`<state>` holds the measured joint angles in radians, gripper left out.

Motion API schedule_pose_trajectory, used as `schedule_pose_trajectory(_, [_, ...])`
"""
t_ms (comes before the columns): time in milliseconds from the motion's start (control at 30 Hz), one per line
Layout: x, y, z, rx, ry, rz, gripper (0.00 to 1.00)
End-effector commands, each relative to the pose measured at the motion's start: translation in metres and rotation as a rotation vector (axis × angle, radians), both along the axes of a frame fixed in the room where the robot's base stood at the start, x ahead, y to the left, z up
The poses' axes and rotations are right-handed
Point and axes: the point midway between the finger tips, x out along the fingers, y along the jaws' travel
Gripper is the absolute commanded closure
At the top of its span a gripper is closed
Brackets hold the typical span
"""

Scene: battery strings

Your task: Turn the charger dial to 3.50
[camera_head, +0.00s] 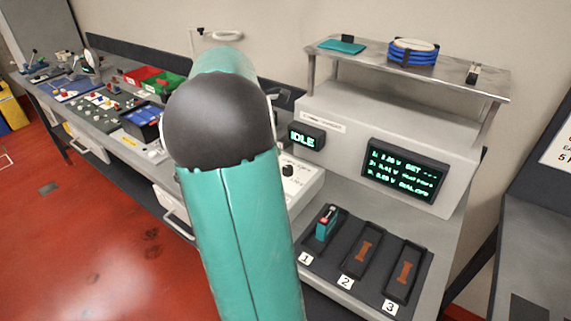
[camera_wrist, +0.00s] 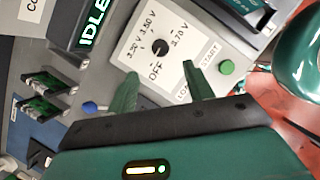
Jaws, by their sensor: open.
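The charger dial (camera_wrist: 160,47) is a small black knob on a white panel in the wrist view. Around it are printed OFF, 3.50 V, 3.70 V and another voltage label that looks like 3.30 V. I cannot tell exactly where its pointer is. The dial also shows in the head view (camera_head: 288,170), just right of my arm. My gripper (camera_wrist: 160,66) is open, its two green fingers spread below the dial in the wrist picture, with nothing between them. Whether they touch the panel is unclear. In the head view my arm hides the gripper.
An IDLE display (camera_head: 306,138) and a larger green-text screen (camera_head: 404,170) face forward. A teal cell (camera_head: 327,224) sits in bay 1; bays 2 (camera_head: 362,250) and 3 (camera_head: 404,272) look empty. A green button (camera_wrist: 227,67) is near the START label. A shelf (camera_head: 350,60) overhangs the charger.

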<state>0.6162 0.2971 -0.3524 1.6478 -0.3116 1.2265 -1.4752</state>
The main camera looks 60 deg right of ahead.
Motion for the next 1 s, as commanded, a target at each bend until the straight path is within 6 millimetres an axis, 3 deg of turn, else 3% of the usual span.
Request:
schedule_pose_trajectory(300, [-0.02, -0.016, -0.06, 0.002, 0.001, -0.002, 0.48])
schedule_pose_trajectory(500, [-0.028, -0.023, -0.085, 0.002, 0.0, -0.002, 0.48])
schedule_pose_trajectory(867, [-0.03, -0.025, -0.093, 0.0, -0.002, -0.001, 0.48])
schedule_pose_trajectory(900, [-0.03, -0.025, -0.093, 0.0, -0.002, -0.001, 0.5])
schedule_pose_trajectory(1000, [-0.03, -0.025, -0.093, 0.0, -0.002, -0.001, 0.7])
